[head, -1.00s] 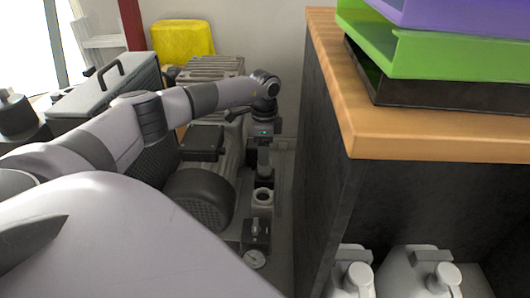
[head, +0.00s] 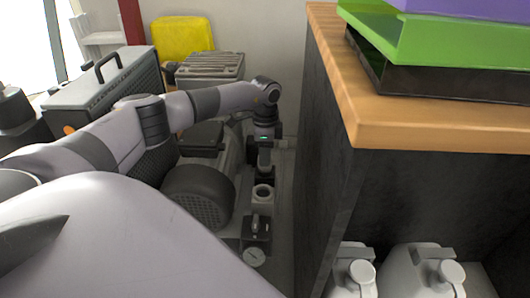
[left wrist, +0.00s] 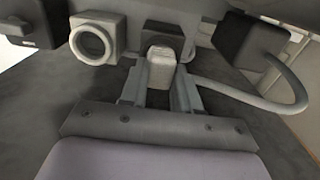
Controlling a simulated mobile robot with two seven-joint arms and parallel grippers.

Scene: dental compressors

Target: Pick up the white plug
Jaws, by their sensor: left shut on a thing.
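The white plug (left wrist: 160,64) is a pale, blocky piece between the two fingers of my left gripper (left wrist: 160,88) in the left wrist view. The fingers are shut on its sides. In the head view my left gripper (head: 264,160) points down into the narrow gap beside the compressor, just behind a pale round port. The plug cannot be made out there. Whether the plug is free of the parts behind it I cannot tell. My right gripper is not in view.
The round port (head: 262,193) also shows in the left wrist view (left wrist: 92,42). A grey hose (left wrist: 285,95) curves at right there. A dark motor (head: 198,195) stands left of the gap and a dark cabinet (head: 325,170) right of it. White jugs (head: 415,272) stand low at right.

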